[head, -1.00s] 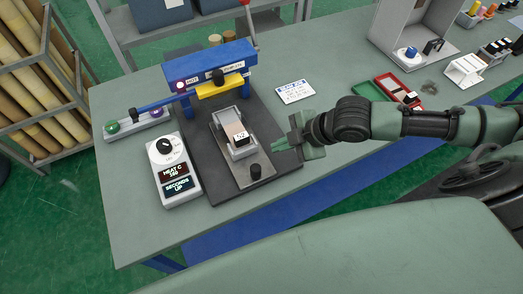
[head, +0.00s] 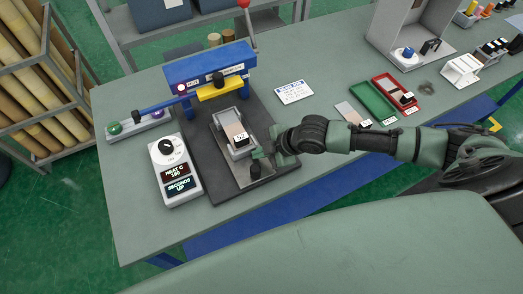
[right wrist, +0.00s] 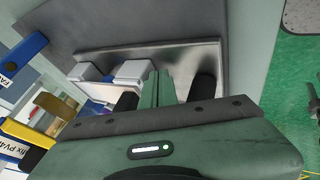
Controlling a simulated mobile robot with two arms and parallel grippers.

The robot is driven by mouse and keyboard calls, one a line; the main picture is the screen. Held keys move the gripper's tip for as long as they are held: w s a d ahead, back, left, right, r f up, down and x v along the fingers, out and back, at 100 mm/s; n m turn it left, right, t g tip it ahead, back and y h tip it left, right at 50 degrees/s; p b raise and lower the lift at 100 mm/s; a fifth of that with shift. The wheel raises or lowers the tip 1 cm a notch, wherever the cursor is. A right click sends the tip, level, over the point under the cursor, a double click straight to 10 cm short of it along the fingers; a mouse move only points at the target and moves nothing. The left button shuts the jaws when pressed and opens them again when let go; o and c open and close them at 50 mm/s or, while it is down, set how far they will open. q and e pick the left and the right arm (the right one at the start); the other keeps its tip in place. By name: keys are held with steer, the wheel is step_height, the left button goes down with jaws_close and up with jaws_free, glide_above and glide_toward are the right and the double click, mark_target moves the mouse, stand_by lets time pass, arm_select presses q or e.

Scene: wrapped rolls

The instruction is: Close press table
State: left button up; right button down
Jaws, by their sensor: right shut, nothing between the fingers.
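The press table (head: 237,174) is a silver plate on the dark base of the blue press. It sticks out toward the front of the press. A metal holder (head: 238,151) with a small labelled sample (head: 238,134) sits on it, and a black knob (head: 255,172) stands near its front end. My right gripper (head: 259,155) is shut and empty, close beside the holder and the knob. Whether it touches them I cannot tell. In the right wrist view its shut fingers (right wrist: 158,87) reach over the silver plate (right wrist: 195,58). My left gripper is not in view.
The blue press head (head: 208,68) with a yellow bar (head: 220,90) stands behind the table. A white heat and seconds controller (head: 175,169) is at its left. A white card (head: 294,92) and green (head: 372,101) and red (head: 396,92) trays lie to the right.

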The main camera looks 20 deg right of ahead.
mark_target(241, 120)
steer(key=w+b, duration=0.1)
steer(key=w, duration=0.3)
steer(key=w+b, duration=0.2)
steer(key=w, duration=0.2)
steer(key=w+b, duration=0.2)
steer(key=w, duration=0.3)
steer(key=shift+w+a+f, duration=0.1)
steer(key=shift+a+f, duration=0.1)
steer(key=shift+a, duration=0.05)
steer(key=shift+w+d+r, duration=0.1)
steer(key=shift+w+r, duration=0.05)
steer(key=shift+r, duration=0.3)
